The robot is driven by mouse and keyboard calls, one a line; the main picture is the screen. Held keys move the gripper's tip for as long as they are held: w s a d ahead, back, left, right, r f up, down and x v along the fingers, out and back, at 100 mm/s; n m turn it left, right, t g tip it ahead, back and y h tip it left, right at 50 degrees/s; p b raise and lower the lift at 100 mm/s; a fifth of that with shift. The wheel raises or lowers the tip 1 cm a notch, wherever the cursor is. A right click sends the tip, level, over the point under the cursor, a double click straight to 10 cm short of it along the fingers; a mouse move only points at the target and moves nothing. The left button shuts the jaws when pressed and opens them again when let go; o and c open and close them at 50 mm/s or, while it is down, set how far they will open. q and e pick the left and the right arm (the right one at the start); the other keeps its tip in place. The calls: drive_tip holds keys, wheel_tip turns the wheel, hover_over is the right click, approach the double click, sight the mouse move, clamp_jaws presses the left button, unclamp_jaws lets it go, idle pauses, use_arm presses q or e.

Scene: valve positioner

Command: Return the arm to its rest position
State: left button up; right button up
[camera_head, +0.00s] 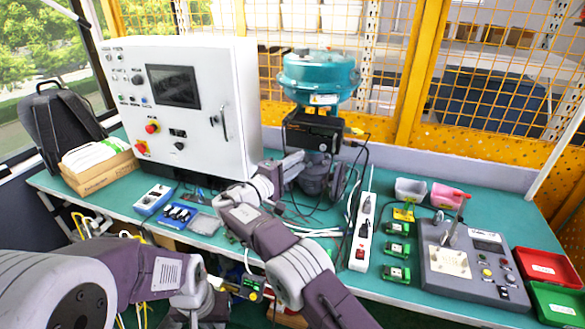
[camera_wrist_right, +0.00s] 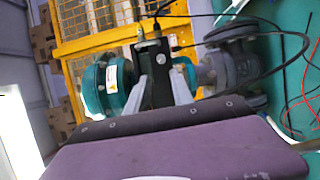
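My right arm reaches up over the bench in the head view, and its gripper (camera_head: 297,160) is just in front of the valve assembly, below the black positioner (camera_head: 312,133). In the right wrist view the two grey fingers (camera_wrist_right: 163,85) stand apart with the positioner (camera_wrist_right: 156,72) showing between and beyond them. I cannot tell whether they touch it. The teal actuator (camera_head: 319,75) sits above the positioner, and the grey valve body (camera_head: 318,178) is below, partly hidden.
A white control cabinet (camera_head: 187,100) stands to the left of the valve. A white power strip (camera_head: 363,232), green modules (camera_head: 397,250), a grey test panel (camera_head: 470,262) and red and green trays (camera_head: 548,268) lie to the right. Loose cables surround the valve.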

drive_tip(key=d+r+m+g+h, duration=0.1)
drive_tip(key=d+r+m+g, duration=0.1)
drive_tip(key=d+r, duration=0.45)
drive_tip(key=d+r+m+g+h, duration=0.1)
drive_tip(key=d+r+m+g, duration=0.15)
drive_tip(key=d, duration=0.75)
drive_tip(key=s+d+f+g+y, duration=0.2)
drive_tip(key=s+d+f+g, duration=0.15)
drive_tip(key=s+d, duration=0.45)
drive_tip(key=s+d+f+m+g+y, duration=0.35)
drive_tip(key=s+f+y, duration=0.35)
drive_tip(key=s+f, duration=0.8)
use_arm(q)
drive_tip(key=shift+w+d+r+p, duration=0.25)
drive_tip(key=shift+w+r+p, duration=0.05)
use_arm(e)
drive_tip(key=s+a+f+m+g+y, duration=0.1)
drive_tip(key=s+a+f+m+y, duration=0.1)
drive_tip(key=s+a+f+y, duration=0.3)
drive_tip(key=shift+s+a+f, duration=2.2)
drive_tip(key=shift+s+a, duration=0.7)
drive_tip(key=shift+s, duration=1)
